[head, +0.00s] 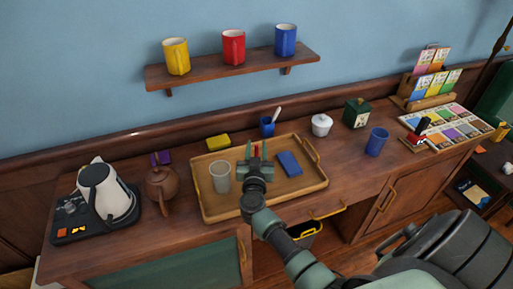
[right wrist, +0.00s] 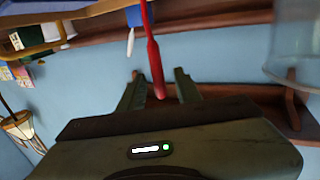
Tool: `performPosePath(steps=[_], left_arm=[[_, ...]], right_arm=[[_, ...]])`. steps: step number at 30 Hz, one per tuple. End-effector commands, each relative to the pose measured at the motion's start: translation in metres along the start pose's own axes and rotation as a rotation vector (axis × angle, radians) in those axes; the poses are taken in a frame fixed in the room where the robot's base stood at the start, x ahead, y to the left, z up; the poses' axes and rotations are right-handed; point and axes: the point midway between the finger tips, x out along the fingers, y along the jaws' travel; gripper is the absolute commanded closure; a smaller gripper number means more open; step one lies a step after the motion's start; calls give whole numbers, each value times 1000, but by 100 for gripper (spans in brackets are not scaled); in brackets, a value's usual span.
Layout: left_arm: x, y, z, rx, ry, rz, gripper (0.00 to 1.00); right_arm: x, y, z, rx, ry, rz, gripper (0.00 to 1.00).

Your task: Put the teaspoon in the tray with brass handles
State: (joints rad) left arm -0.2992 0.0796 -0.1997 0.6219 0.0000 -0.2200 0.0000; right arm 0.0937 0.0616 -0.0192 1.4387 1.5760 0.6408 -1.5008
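The wooden tray with brass handles (head: 222,213) lies on the desk top. My right gripper (head: 256,153) is over the tray's back middle with its fingers apart. A slim red utensil, apparently the teaspoon (head: 256,151), shows between the fingers. In the right wrist view the red teaspoon (right wrist: 154,55) points away from the palm, with a gap to the finger on each side. Whether its far end touches the tray cannot be seen. A clear glass (head: 220,177) and a flat blue item (head: 289,163) are in the tray. My left gripper is not in view.
Behind the tray are a blue cup holding a white-handled utensil (head: 277,114), a yellow block (head: 217,142) and a white lidded pot (head: 321,125). A blue cup (head: 377,142) stands right. A drawer is open below.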

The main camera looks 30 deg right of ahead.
Motion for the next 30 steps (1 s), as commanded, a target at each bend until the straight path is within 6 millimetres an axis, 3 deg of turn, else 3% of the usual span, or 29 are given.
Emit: performPosePath(steps=[8, 11, 24, 30], left_arm=[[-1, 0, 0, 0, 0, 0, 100], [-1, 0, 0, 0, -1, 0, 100], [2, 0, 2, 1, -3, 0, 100], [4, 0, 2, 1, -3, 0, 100]], right_arm=[[0, 0, -2, 1, 0, 0, 67], [-8, 0, -1, 0, -3, -1, 67], [-96, 0, -1, 1, -3, 0, 67], [-117, 0, -2, 0, -1, 0, 67]])
